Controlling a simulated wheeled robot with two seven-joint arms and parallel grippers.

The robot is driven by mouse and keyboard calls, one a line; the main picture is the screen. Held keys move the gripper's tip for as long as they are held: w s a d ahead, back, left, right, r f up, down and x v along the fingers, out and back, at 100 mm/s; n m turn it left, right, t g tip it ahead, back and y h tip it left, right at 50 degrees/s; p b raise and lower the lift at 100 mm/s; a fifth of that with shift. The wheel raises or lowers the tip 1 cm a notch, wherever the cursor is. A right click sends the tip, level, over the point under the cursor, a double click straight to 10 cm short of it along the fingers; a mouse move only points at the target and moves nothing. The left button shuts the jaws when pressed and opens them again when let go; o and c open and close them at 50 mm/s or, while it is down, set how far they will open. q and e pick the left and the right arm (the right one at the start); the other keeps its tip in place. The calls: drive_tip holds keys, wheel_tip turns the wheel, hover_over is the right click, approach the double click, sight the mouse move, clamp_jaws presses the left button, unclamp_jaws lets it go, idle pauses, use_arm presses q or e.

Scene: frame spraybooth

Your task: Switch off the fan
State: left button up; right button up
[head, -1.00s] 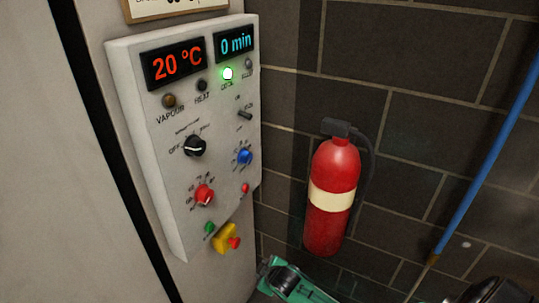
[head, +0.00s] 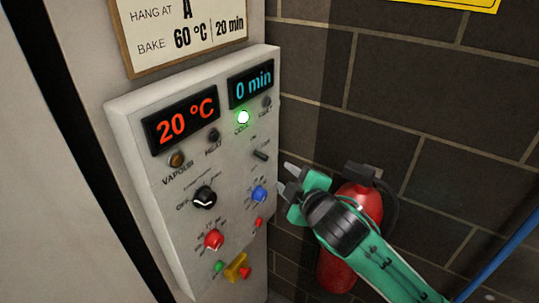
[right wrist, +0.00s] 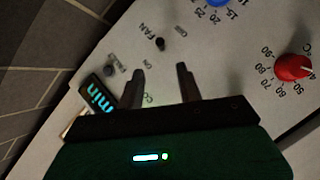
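The fan switch (head: 261,155) is a small dark toggle on the upper right of the pale control panel (head: 150,215). It also shows in the right wrist view (right wrist: 160,43), with the word FAN beside it. I cannot tell surely which way its lever is thrown. My right gripper (head: 287,178) is just to the right of and below the switch in the head view, at the panel's right edge. In the right wrist view its two fingers (right wrist: 161,82) are apart with nothing between them, and the switch lies beyond their tips. My left gripper is not in view.
The panel also bears a black knob (head: 205,197), a blue knob (head: 259,194), a red knob (head: 214,240), a lit green lamp (head: 243,117) and a yellow-based red button (head: 238,268). A red extinguisher (head: 337,272) stands behind my right arm by the dark block wall.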

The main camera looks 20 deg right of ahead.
sight(267, 160)
drive_tip(key=p+x, duration=0.4)
drive_tip(key=x, duration=0.6)
drive_tip(key=shift+w, duration=0.15)
drive_tip(key=shift+x, duration=0.85)
drive_tip(key=shift+d+f, duration=0.1)
